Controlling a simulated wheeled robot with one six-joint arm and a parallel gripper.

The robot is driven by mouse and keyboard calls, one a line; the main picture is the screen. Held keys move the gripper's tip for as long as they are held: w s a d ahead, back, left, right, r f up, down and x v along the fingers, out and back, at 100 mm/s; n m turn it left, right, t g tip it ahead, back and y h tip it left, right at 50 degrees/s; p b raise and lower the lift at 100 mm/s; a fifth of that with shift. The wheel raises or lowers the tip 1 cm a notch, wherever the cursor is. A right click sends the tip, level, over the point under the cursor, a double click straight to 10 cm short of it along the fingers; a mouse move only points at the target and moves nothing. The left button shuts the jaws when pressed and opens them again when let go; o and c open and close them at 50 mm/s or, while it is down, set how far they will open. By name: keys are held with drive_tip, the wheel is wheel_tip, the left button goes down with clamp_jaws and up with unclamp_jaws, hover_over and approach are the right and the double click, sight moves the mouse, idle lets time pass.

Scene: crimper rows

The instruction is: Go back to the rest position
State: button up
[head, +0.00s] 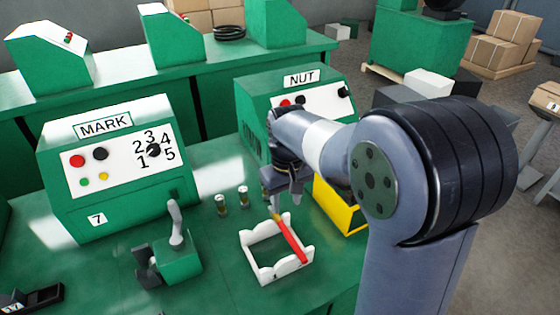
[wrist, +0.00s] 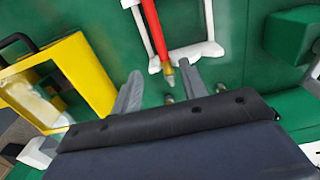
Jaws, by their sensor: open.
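My gripper (head: 283,201) is above the bench at the back edge of a white cradle (head: 262,274). In the wrist view my gripper (wrist: 160,80) has its two fingers spread apart with nothing held. A red rod with a brass-coloured tip (head: 291,242) lies across the cradle. In the wrist view the red rod (wrist: 156,30) points its tip into the space between the fingers, and the fingers appear clear of it. The far part of the rod is cut off there.
A MARK machine (head: 110,205) stands at left and a NUT machine (head: 262,98) behind my arm. A yellow bin (head: 345,216) is right of the cradle. Two small cylinders (head: 221,204) and a lever press (head: 180,262) are at its left. Bare green bench lies between.

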sight(286, 230)
wheel_tip(286, 230, down, 11)
drive_tip(key=shift+s+r, duration=0.1)
drive_tip(key=shift+r, duration=0.1)
wheel_tip(286, 230, up, 4)
drive_tip(key=p, duration=0.3)
drive_tip(key=shift+r+p, duration=0.7)
drive_tip(key=shift+r, duration=0.25)
